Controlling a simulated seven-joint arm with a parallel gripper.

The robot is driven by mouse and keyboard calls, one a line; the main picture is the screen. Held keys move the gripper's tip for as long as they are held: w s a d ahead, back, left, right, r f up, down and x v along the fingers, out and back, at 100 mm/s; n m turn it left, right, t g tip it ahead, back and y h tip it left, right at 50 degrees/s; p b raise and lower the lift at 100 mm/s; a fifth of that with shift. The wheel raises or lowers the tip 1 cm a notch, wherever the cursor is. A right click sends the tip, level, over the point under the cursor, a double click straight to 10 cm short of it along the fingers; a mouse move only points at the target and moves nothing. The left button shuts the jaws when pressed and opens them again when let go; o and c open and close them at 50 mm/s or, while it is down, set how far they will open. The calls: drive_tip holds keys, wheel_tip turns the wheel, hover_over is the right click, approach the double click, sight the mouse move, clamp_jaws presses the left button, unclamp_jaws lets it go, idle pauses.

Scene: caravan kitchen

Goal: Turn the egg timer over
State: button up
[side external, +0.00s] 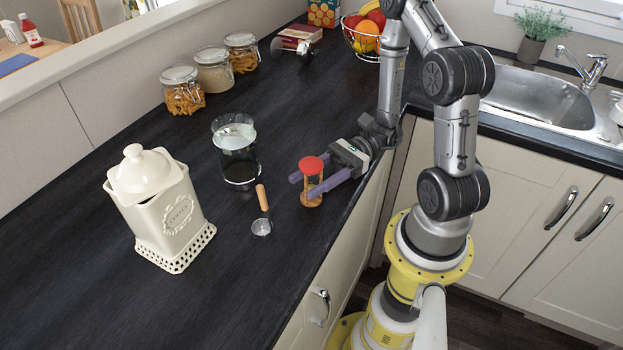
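The egg timer (312,166) has a red top and a wooden base. It stands upright on the dark worktop, near the front edge. My gripper (304,186) reaches in from the right, low over the worktop. Its two purple fingers lie on either side of the timer's middle, one behind and one in front. The front finger hides part of the timer's waist. I cannot tell whether the fingers touch it or stand slightly apart from it.
A small scoop with a wooden handle (262,199) lies left of the timer. A cream coffee canister (178,214) is further left. Storage jars (214,76) and a fruit basket (346,37) stand further back.

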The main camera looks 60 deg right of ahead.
sight(311, 164)
drive_tip(key=c, duration=0.4)
drive_tip(key=shift+o, duration=0.2)
drive_tip(key=shift+r, duration=3.75)
